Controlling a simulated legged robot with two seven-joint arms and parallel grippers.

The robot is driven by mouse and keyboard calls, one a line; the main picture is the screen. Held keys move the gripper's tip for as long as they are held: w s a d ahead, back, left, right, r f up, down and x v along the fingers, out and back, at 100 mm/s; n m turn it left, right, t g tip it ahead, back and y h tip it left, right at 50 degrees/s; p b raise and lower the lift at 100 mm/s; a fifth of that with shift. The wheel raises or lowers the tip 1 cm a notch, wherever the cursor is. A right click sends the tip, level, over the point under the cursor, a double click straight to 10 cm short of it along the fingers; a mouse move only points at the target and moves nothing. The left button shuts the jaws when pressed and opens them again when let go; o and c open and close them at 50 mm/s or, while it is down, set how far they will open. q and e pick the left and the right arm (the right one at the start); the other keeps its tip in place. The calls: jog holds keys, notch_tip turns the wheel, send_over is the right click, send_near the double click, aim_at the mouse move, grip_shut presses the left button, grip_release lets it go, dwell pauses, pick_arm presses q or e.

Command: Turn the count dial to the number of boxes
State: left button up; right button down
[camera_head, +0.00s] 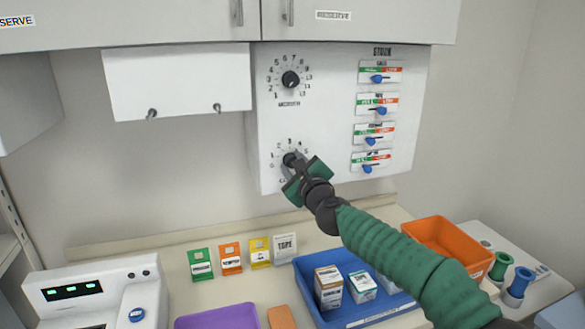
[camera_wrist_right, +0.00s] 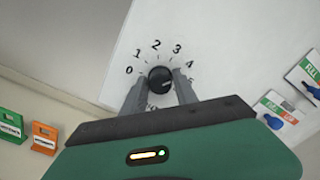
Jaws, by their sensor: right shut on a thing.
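The count dial (camera_head: 289,158) is a small black knob at the lower left of the white wall panel (camera_head: 330,120). In the right wrist view the dial (camera_wrist_right: 160,78) has numbers from 0 up around it; I cannot tell which number it points to. My right gripper (camera_head: 293,164) is shut on the dial, a finger on either side of it. My arm may hide more. My left gripper is out of view.
A second dial labelled in months or similar (camera_head: 290,79) sits above. Blue-knobbed sliders (camera_head: 377,79) line the panel's right. Below are coloured cards (camera_head: 231,258), an orange bin (camera_head: 447,244), a purple tray (camera_head: 218,317) and a white device (camera_head: 98,292).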

jog(key=shift+f, duration=0.35)
jog(key=c, duration=1.2)
grip_release()
jog(key=shift+o, duration=1.3)
jog(key=shift+w+d, duration=0.15)
jog(key=shift+r, duration=0.15)
jog(key=b+v, duration=1.1)
jog(key=v, duration=0.5)
jog(key=shift+s, duration=0.4)
